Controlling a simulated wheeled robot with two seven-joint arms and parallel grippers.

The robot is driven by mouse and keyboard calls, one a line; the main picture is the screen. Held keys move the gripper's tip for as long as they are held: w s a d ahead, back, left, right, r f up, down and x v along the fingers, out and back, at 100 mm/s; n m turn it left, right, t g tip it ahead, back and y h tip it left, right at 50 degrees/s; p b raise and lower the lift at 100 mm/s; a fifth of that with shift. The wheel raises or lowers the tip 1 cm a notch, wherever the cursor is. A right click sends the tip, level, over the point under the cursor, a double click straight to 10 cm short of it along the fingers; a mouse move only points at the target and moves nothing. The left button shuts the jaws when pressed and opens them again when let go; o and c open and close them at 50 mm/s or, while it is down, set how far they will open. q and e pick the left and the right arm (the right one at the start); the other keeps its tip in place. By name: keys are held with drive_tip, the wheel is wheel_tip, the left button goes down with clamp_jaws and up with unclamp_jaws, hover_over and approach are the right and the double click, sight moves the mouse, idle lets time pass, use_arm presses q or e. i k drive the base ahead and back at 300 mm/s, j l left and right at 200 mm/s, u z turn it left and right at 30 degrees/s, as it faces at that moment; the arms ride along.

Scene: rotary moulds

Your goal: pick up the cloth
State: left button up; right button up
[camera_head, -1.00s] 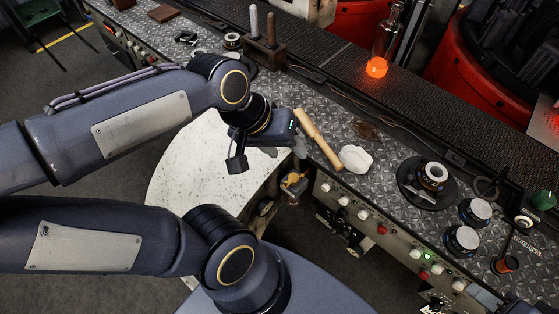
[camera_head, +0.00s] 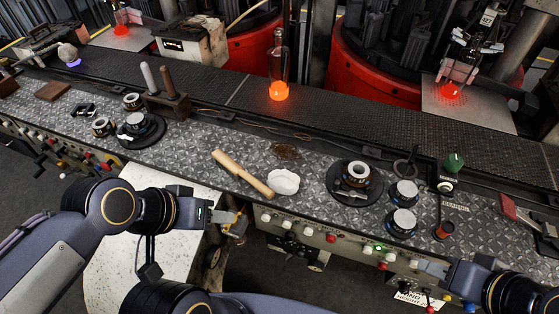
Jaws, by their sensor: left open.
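The cloth appears to be the crumpled white lump (camera_head: 283,182) on the dark diamond-plate counter (camera_head: 230,146), beside a wooden roller-like tool (camera_head: 242,173). My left gripper (camera_head: 226,216) is open and empty in front of the counter's edge, below and left of the cloth and apart from it. Its fingertips overlap a yellowish fitting on the counter front, so their outline is unclear. My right gripper (camera_head: 432,270) is at the lower right, in front of the control panel, far from the cloth. Its finger gap is not clear.
A dark crumpled brown patch (camera_head: 287,151) lies behind the cloth. A round black plate with a ring mould (camera_head: 355,183) and several moulds stand to the right. A glowing bottle (camera_head: 279,75) stands on the conveyor behind. A white speckled table (camera_head: 125,250) is below left.

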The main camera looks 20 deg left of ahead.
sight(283, 182)
drive_tip(key=l+u, duration=0.2)
drive_tip(key=u, duration=0.15)
drive_tip(key=l+u, duration=0.5)
drive_tip(key=u, duration=0.2)
